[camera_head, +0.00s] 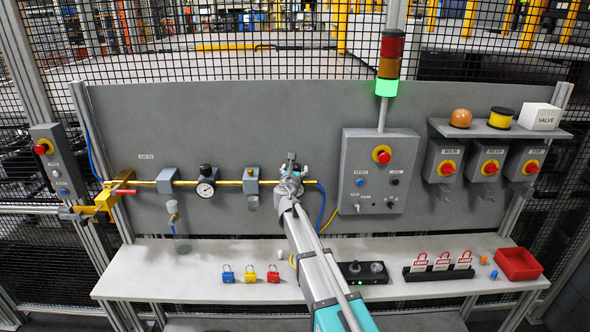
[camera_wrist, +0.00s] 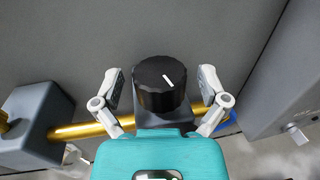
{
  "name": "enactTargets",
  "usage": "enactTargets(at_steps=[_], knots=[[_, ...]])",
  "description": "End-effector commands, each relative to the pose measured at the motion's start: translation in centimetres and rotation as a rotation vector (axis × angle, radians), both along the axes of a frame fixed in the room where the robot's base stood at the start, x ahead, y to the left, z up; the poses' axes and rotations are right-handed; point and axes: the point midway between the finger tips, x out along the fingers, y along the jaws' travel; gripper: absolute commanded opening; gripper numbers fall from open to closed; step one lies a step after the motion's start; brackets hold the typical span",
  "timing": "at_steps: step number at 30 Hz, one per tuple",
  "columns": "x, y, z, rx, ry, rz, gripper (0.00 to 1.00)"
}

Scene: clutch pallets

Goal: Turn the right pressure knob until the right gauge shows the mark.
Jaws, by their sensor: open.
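The right pressure knob (camera_wrist: 158,88) is black and ribbed, with a white pointer line on its top tilted slightly from upper left to lower right in the wrist view. My gripper (camera_wrist: 161,80) is open, with one finger on each side of the knob and a small gap on both sides. In the head view my gripper (camera_head: 291,167) is at the right end of the brass pipe and covers the knob there. The right gauge is hidden behind my gripper and arm, so its needle and mark cannot be read.
The left gauge (camera_head: 206,189) with its black knob (camera_head: 205,170) sits further left on the brass pipe (camera_head: 229,182). A grey control box (camera_head: 372,200) stands right of my gripper. Below, the bench (camera_head: 195,262) holds padlocks, a black two-knob box (camera_head: 362,271) and a red bin (camera_head: 518,264).

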Motion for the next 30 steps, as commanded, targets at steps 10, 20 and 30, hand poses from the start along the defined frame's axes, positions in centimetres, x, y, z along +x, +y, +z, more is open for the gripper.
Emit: enactTargets(at_steps=[10,20,30], knots=[[0.07,-0.01,0.00,0.000,0.000,0.000,0.86],[0.07,-0.01,0.00,0.000,0.000,0.000,0.25],[0.06,-0.04,0.01,0.000,0.000,0.014,0.10]])
